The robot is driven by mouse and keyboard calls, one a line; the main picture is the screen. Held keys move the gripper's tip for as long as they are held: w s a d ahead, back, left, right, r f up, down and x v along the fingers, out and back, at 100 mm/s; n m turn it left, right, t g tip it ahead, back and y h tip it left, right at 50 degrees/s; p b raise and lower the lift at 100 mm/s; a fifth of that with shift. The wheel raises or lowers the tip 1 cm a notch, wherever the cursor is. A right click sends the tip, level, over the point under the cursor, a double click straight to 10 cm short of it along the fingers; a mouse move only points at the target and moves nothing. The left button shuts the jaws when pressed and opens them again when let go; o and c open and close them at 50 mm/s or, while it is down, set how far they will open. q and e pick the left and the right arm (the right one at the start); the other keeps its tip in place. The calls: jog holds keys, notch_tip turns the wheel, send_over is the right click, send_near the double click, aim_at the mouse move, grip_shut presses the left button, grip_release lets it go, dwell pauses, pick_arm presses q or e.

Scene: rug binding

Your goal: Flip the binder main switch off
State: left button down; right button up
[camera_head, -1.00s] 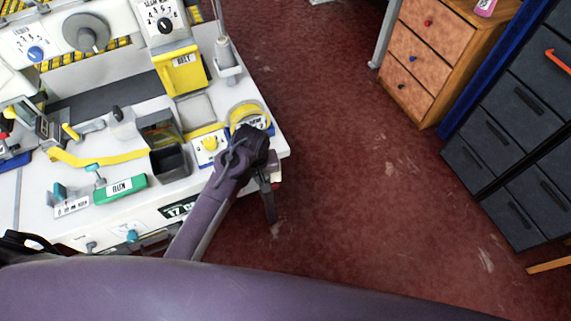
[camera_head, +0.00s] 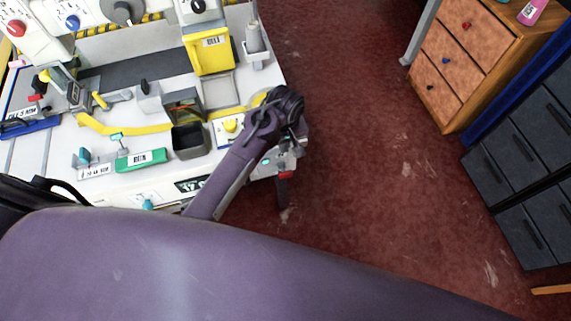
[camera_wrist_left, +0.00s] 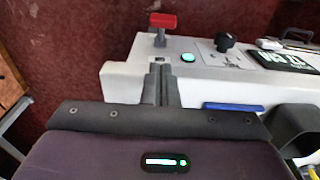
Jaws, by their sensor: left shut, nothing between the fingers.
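The binder (camera_head: 140,185) is a white machine bench on the left of the head view. A red-handled lever, which looks like the main switch, sits at its near right corner (camera_head: 286,175). In the left wrist view this red T-shaped handle (camera_wrist_left: 163,22) stands on a grey stem, beside a lit green lamp (camera_wrist_left: 188,57). My left gripper (camera_head: 293,146) is over that corner, on the far side of the lever in the head view. Its fingers (camera_wrist_left: 160,72) are shut and empty, pointing at the lever's base; contact is not clear. My right gripper is not in view.
A black knob (camera_wrist_left: 225,42) and a digital display (camera_wrist_left: 286,61) lie beside the lamp. A yellow-knobbed panel (camera_head: 230,126) and dark bin (camera_head: 190,141) are left of my wrist. Red floor (camera_head: 370,180) is open to the right, before a wooden drawer unit (camera_head: 455,65) and dark cabinets (camera_head: 520,190).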

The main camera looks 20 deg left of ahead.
pick_arm(q)
send_over(284, 172)
jog(key=w, duration=0.2)
jog(key=f, duration=0.5)
jog(key=shift+s+a+f, duration=0.15)
jog(key=shift+a+f, duration=0.2)
jog(key=shift+a, duration=0.05)
jog(key=f, duration=0.1)
jog(key=f+p, duration=0.1)
jog(key=s+d+f, duration=0.1)
jog(key=shift+s, duration=0.1)
jog(key=shift+s+d+f, duration=0.1)
jog(key=shift+s+f, duration=0.1)
jog(key=shift+f, duration=0.2)
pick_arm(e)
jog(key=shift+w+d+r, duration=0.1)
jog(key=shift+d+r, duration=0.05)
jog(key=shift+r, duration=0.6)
